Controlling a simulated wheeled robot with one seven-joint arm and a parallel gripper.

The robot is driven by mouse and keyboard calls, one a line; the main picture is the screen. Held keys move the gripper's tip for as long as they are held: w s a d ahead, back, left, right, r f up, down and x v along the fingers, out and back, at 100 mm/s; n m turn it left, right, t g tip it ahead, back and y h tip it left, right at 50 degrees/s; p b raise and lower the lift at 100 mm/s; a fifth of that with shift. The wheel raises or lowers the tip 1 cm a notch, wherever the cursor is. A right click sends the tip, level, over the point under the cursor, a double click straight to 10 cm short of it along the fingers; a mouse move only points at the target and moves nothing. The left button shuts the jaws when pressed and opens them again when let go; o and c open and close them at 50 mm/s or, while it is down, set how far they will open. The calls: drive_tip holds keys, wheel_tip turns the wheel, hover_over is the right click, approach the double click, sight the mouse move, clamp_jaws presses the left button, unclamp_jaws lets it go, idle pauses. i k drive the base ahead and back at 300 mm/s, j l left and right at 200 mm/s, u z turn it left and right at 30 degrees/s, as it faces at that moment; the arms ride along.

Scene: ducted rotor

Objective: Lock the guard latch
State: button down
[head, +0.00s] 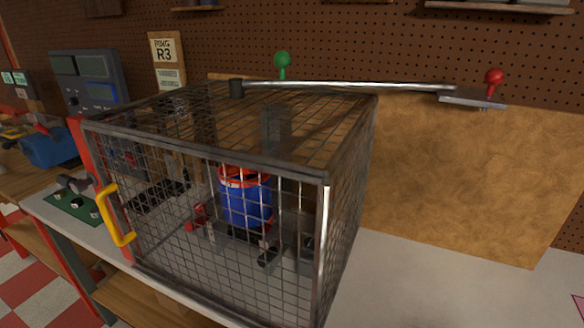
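The guard is a wire-mesh cage (325,250) with a dark metal frame, standing on the light bench. A yellow handle (109,213) is on the left of its front mesh panel, beside an orange-red upright (88,160). The front panel looks shut, but I cannot tell for certain. I cannot make out a latch or its state. Inside the cage is a blue cylinder (245,200) with an orange-red top, partly hidden by mesh. My gripper is not in view.
A green knob (282,60) stands up behind the cage top. A grey instrument box (88,80) and a green mat (80,205) with small parts are at left. A brown board (470,175) leans behind the bench.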

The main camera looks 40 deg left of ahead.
sight(78, 186)
drive_tip(key=u, duration=2.6)
